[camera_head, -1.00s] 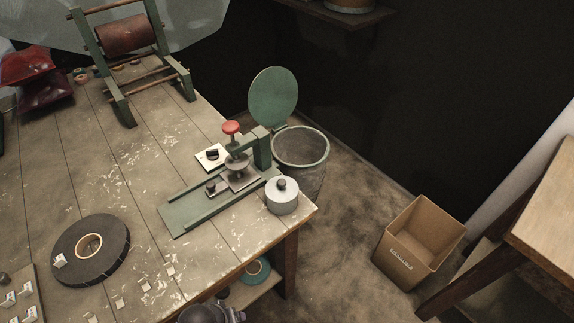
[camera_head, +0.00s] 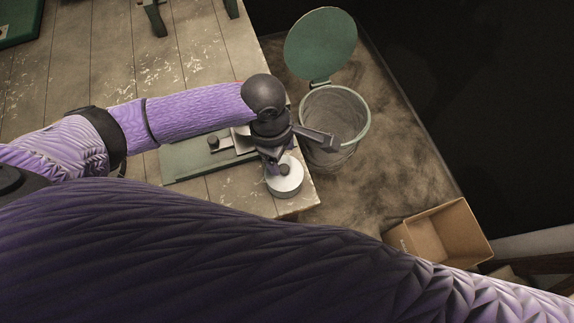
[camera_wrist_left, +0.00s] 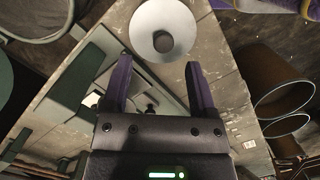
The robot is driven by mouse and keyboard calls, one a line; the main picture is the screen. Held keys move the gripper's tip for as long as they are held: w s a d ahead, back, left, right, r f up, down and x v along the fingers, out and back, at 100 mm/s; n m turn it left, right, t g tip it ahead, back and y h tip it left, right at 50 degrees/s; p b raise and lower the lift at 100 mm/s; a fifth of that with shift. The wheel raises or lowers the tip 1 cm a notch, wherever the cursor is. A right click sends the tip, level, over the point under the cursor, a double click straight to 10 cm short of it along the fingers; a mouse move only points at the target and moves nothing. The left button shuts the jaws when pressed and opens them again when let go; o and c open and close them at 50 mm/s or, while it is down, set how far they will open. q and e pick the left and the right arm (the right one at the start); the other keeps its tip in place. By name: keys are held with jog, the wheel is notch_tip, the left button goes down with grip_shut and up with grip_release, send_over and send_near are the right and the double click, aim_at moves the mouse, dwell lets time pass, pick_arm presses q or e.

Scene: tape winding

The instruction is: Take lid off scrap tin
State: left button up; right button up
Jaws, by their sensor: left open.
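The scrap tin (camera_head: 285,187) is a small pale grey, round tin at the corner of the worn wooden table. Its lid (camera_wrist_left: 150,22) is on, with a dark round knob (camera_wrist_left: 163,42) in the middle. My left gripper (camera_head: 281,163) is over the tin in the head view and partly hides the lid. In the left wrist view, its two fingers (camera_wrist_left: 157,65) stand apart with nothing held between them. The lid and knob lie just past the fingertips, apart from them. My right gripper is not in view.
A green press (camera_head: 190,160) lies beside the tin, partly under my left forearm. A tall bin (camera_head: 362,125) with its green lid (camera_head: 321,43) raised stands on the floor past the table edge. A cardboard box (camera_head: 455,232) is further right. My purple arm covers the lower picture.

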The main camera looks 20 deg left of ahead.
aim_at(284, 168)
pick_arm(q)
jog(key=f, duration=0.1)
jog(key=f+b, duration=0.1)
jog(key=f, duration=0.1)
jog(key=f+b, duration=0.1)
jog(key=f, duration=0.1)
jog(key=shift+s+d+f, duration=0.2)
jog(key=shift+s+d, duration=0.05)
jog(key=shift+s, duration=0.1)
jog(key=shift+f, duration=0.1)
grip_shut()
